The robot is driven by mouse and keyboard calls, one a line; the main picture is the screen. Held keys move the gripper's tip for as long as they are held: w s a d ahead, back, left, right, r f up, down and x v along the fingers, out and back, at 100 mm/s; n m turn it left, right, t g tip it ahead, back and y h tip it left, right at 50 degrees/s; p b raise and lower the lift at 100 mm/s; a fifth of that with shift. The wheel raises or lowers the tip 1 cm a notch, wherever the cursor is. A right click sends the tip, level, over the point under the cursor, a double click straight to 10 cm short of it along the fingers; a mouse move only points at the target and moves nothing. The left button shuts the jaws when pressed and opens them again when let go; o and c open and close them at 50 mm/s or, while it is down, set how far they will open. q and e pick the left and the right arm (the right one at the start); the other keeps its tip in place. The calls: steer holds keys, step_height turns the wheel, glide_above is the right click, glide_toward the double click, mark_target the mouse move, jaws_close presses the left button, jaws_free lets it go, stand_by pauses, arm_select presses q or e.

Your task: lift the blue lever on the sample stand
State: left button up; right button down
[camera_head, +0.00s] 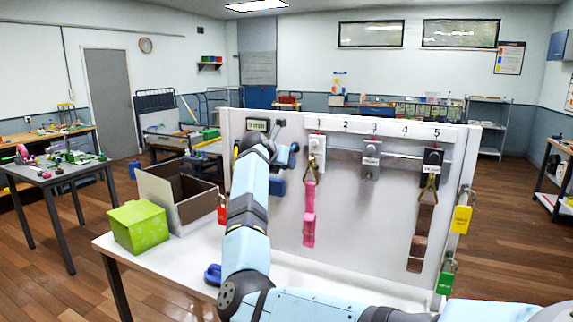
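One light-blue arm of mine comes in along the bottom from the right, bends at the lower left and rises in front of the panel's left part. Its dark end is by the panel's upper left corner. I take it for my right arm; its gripper fingers cannot be made out. My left gripper is not in view. A small blue piece (213,274) lies on the white table just left of the arm; a dark blue block (277,186) shows at the panel right of the arm. I cannot tell whether either belongs to the sample stand or is the lever.
The upright panel (340,215) stands on the white table (130,250), with a pink strap (309,215) and a brown strap (419,240) hanging on it. A green box (138,227) and an open carton (185,208) stand left of my arm. A yellow padlock (461,219) hangs at right.

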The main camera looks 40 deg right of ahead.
step_height(320, 180, up, 3)
steer(key=y+p, duration=0.2)
steer(key=shift+a+g+y, duration=0.1)
steer(key=shift+g+y, duration=0.2)
steer(key=shift+g, duration=0.1)
steer(key=r+y+p, duration=0.1)
steer(key=y+p, duration=0.1)
steer(key=shift+r+n+g+y, duration=0.3)
steer(key=shift+r+g, duration=0.05)
steer(key=shift+g, duration=0.05)
arm_select(q)
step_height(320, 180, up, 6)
steer(key=p, duration=0.1)
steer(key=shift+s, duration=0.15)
arm_select(e)
steer(key=shift+d+r+g+y, duration=0.25)
steer(key=shift+r+g+y, duration=0.1)
steer(key=shift+y, duration=0.35)
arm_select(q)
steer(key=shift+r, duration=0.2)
arm_select(e)
steer(key=c, duration=0.9)
jaws_free()
steer(key=shift+w, duration=0.1)
